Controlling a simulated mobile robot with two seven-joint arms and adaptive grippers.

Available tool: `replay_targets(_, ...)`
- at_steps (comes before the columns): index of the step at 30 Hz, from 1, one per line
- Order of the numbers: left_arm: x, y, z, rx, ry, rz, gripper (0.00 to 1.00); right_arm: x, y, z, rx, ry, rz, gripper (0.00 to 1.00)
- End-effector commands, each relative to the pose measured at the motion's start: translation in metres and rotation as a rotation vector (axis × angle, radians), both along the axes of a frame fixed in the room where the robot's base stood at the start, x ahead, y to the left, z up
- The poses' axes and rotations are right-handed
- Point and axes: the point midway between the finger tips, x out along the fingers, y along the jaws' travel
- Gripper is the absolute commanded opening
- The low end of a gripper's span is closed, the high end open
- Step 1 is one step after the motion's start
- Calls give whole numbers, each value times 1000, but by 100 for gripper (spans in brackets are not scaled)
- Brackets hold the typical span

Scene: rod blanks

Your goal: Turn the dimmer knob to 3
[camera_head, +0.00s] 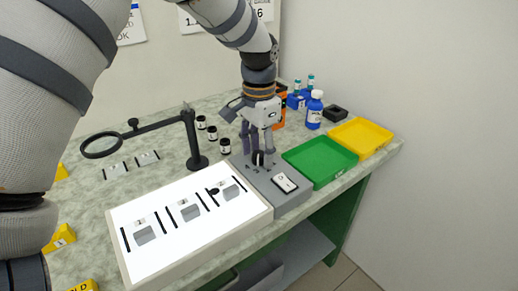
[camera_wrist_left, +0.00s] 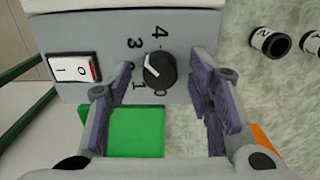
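A grey control box (camera_head: 285,204) stands on the bench and carries a black round dimmer knob (camera_wrist_left: 160,69) with a white pointer line. In the left wrist view, the digits 4, 3, 1 and 0 show around the knob; the place between 3 and 1 is partly covered by a finger. The pointer slants to the upper left, roughly towards the 3 side; its exact setting is hard to tell. My left gripper (camera_head: 258,152) points down over the knob. In the wrist view its fingers (camera_wrist_left: 160,80) are open on either side of the knob, with gaps. My right gripper is out of view.
A rocker switch (camera_wrist_left: 74,68) sits beside the knob. A lit white panel (camera_head: 170,243) adjoins the box. A green tray (camera_head: 320,158), a yellow tray (camera_head: 362,137) and a blue bottle (camera_head: 314,112) stand nearby. A magnifier stand (camera_head: 192,140) and small black-and-white vials (camera_head: 212,131) are behind.

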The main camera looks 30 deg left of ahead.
Motion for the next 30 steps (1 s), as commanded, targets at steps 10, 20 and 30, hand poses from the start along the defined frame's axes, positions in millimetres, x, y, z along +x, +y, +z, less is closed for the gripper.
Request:
replay_targets(10, 1, 0, 32, 0, -8, 0, 47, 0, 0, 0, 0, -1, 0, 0)
replay_targets(20, 1, 0, 110, 0, -3, 0, 47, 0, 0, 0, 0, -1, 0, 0)
replay_targets(30, 0, 0, 120, 0, 0, 0, 47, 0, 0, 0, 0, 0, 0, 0)
